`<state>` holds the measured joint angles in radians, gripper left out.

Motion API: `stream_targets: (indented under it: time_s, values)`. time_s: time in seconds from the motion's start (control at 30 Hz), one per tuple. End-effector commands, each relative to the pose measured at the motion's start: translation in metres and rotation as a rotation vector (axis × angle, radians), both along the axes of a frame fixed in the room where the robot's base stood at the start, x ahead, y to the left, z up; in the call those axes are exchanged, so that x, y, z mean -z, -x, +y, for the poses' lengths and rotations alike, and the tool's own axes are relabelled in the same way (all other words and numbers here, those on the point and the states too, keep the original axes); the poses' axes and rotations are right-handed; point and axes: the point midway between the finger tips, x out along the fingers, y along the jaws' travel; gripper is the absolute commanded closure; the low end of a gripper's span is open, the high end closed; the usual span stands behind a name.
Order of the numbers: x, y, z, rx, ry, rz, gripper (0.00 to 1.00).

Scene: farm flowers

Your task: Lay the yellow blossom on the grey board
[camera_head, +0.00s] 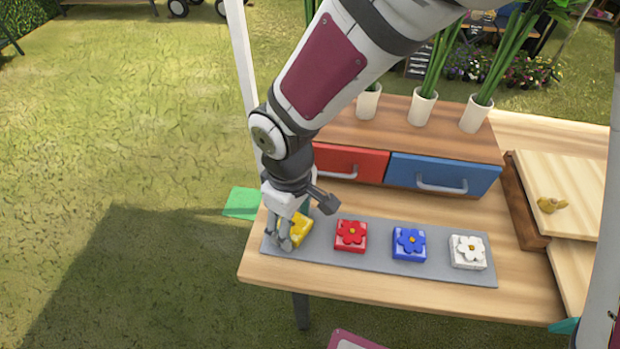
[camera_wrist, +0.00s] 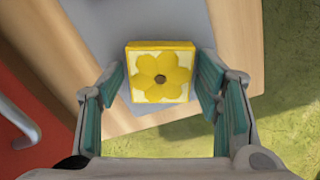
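In the wrist view the blossom (camera_wrist: 161,73) lies squarely between the two fingers of my gripper (camera_wrist: 161,82). Narrow gaps appear on both sides, so the fingers look open. The board (camera_wrist: 150,20) shows behind and beside the block.
Red (camera_head: 351,236), blue (camera_head: 409,243) and white (camera_head: 468,251) flower blocks stand along the board. Behind are a red drawer (camera_head: 350,163) and a blue drawer (camera_head: 443,175) under white vases. A small mustard-yellow object (camera_head: 551,204) lies on a wooden box at right.

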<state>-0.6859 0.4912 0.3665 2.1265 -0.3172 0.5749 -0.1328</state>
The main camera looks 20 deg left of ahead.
Motion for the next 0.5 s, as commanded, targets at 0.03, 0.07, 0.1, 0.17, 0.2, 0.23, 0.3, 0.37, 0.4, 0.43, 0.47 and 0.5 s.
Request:
stream_targets:
  time_s: [0.03, 0.07, 0.1, 0.17, 0.2, 0.23, 0.3, 0.37, 0.4, 0.43, 0.47, 0.5]
  values:
    - [0.000, 0.000, 0.000, 0.000, 0.000, 0.000, 0.32]
    - [0.000, 0.000, 0.000, 0.000, 0.000, 0.000, 0.32]
    - [0.000, 0.000, 0.000, 0.000, 0.000, 0.000, 0.32]
    - [0.000, 0.000, 0.000, 0.000, 0.000, 0.000, 0.32]
    - [0.000, 0.000, 0.000, 0.000, 0.000, 0.000, 0.32]
    - [0.000, 0.000, 0.000, 0.000, 0.000, 0.000, 0.32]
    - [-0.001, 0.000, 0.000, 0.000, 0.000, 0.000, 0.32]
    - [-0.002, 0.000, 0.000, 0.000, -0.001, 0.000, 0.32]
    - [-0.004, 0.000, 0.000, 0.000, -0.001, 0.000, 0.32]
    - [-0.007, 0.000, 0.000, 0.000, -0.002, -0.001, 0.32]
    - [-0.011, 0.000, 0.001, 0.001, -0.003, -0.002, 0.32]
    - [-0.017, 0.000, 0.001, 0.002, -0.004, -0.003, 0.32]
